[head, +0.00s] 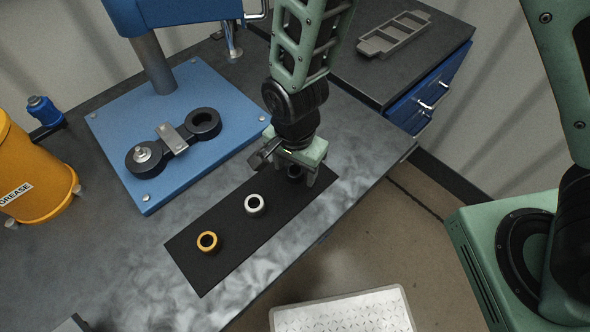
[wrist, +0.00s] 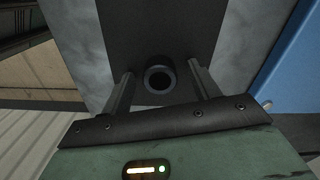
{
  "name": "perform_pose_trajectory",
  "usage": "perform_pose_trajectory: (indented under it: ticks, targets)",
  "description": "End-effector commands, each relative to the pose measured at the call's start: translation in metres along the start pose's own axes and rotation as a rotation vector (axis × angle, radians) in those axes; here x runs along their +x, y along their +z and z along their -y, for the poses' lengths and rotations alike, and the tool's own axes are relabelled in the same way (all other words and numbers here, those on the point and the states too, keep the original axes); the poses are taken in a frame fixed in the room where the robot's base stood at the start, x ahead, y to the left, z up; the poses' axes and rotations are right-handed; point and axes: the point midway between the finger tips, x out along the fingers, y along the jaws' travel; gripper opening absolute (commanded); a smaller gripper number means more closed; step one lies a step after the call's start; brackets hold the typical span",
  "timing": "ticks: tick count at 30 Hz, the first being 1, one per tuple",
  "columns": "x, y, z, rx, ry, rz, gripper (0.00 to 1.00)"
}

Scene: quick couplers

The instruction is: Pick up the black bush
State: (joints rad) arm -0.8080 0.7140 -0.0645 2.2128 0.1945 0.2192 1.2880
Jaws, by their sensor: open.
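The black bush (wrist: 160,93) is a short dark ring with its hole facing up. It stands on the far right end of the black mat (head: 228,222). My gripper (head: 296,174) is open and reaches down over that end of the mat. In the wrist view the bush sits between the two spread fingers, with a gap on each side. In the head view the bush (head: 294,171) is partly hidden by my gripper and hard to make out against the mat.
A silver bush (head: 254,206) and an orange bush (head: 208,242) stand on the mat to the left. A blue press base (head: 150,185) carries a black link arm (head: 176,144). A yellow grease drum (head: 30,175) stands at left. The bench edge lies just right of the mat.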

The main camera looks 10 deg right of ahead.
Motion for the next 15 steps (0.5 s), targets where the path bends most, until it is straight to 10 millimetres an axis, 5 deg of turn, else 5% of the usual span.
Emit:
perform_pose_trajectory:
  ticks: [1, 7, 15]
  targets:
    - [-0.0001, 0.0000, 0.0000, 0.000, 0.000, 0.000, 0.61]
    - [-0.0003, 0.0000, 0.0000, 0.000, 0.000, 0.000, 0.09]
    - [-0.0011, 0.0000, 0.0002, 0.000, 0.000, 0.000, 0.09]
